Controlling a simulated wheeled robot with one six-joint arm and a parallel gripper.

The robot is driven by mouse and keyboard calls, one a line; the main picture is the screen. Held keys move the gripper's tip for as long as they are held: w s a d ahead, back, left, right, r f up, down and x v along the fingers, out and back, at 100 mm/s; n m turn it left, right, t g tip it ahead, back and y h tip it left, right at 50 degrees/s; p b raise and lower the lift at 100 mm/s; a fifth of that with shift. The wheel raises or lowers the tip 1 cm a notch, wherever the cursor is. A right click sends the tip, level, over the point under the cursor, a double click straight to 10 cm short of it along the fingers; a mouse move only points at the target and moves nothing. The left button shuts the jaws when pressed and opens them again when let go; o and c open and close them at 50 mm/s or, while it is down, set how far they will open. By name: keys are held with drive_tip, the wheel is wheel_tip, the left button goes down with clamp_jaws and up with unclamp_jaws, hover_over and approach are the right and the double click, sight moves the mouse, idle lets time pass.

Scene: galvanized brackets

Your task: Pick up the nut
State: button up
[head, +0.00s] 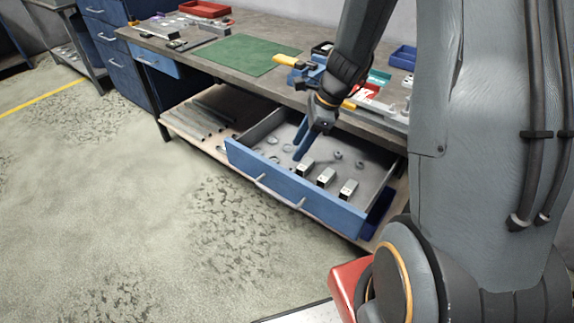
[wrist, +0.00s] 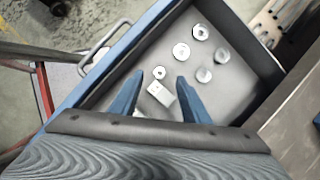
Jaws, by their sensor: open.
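Several small round metal pieces, some with a centre hole, lie in the open blue drawer (head: 296,198). I cannot tell for sure which round piece is a nut and which is a washer. My gripper (head: 300,143) points down over the drawer. Its blue fingers (wrist: 160,78) are apart and nothing is held. A pale metal block (wrist: 160,93) shows between the fingers in the wrist view, below them.
More round pieces (wrist: 181,50) lie close by on the drawer floor. Blocks (head: 326,177) stand near the drawer front. The drawer walls surround the pieces. The workbench top (head: 180,48) overhangs behind, with a green mat (head: 245,55) and trays.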

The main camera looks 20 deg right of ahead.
drive_tip(key=shift+s+a+f, duration=0.1)
drive_tip(key=shift+a+f, duration=0.15)
drive_tip(key=shift+a, duration=0.05)
drive_tip(key=shift+d+f, duration=0.2)
drive_tip(key=shift+f, duration=0.3)
drive_tip(key=shift+d+x, duration=0.15)
drive_tip(key=shift+x, duration=1.6)
drive_tip(key=shift+d+x, duration=0.2)
drive_tip(key=shift+x, duration=1.5)
drive_tip(key=shift+f, duration=0.15)
clamp_jaws()
